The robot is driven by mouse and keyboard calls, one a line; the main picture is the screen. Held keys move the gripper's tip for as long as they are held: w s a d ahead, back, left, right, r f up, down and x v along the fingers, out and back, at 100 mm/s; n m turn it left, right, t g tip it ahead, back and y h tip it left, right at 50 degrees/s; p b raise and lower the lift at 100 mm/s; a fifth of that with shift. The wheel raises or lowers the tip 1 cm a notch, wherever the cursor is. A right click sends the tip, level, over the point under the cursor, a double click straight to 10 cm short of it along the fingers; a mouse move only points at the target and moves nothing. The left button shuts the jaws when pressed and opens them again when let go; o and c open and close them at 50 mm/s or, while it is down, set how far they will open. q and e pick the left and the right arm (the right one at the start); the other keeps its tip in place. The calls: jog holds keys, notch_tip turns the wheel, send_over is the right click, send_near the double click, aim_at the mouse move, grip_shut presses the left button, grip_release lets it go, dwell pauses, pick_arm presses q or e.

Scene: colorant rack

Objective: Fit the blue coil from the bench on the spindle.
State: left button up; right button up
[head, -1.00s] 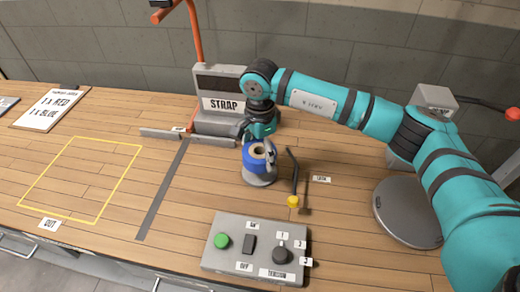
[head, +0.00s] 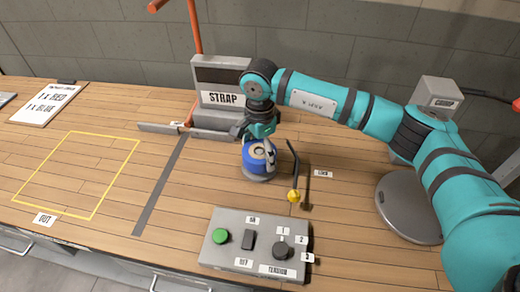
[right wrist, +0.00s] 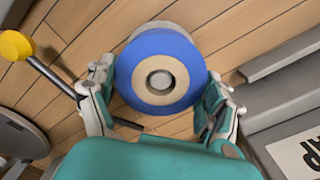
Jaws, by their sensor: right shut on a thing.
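The blue coil (head: 252,161) is around the spindle, low over its round grey base (head: 260,178). In the right wrist view the coil (right wrist: 127,72) has a tan inner ring, and the grey spindle top (right wrist: 160,80) shows inside its hole. My right gripper (head: 259,144) is above the coil with a finger on each side. It is shut on the coil, as the right wrist view also shows (right wrist: 160,88). The underside of the coil is hidden. My left gripper is not in view.
A lever with a yellow knob (head: 293,195) stands just right of the spindle. A control box (head: 230,255) with a green button and dial is in front. The STRAP machine (head: 222,85) stands behind. The yellow-outlined area (head: 80,175) at left is empty.

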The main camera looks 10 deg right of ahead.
jog(key=shift+f+b, duration=0.85)
jog(key=shift+f, duration=0.15)
jog(key=o, duration=1.1)
notch_tip(320, 180, up, 12)
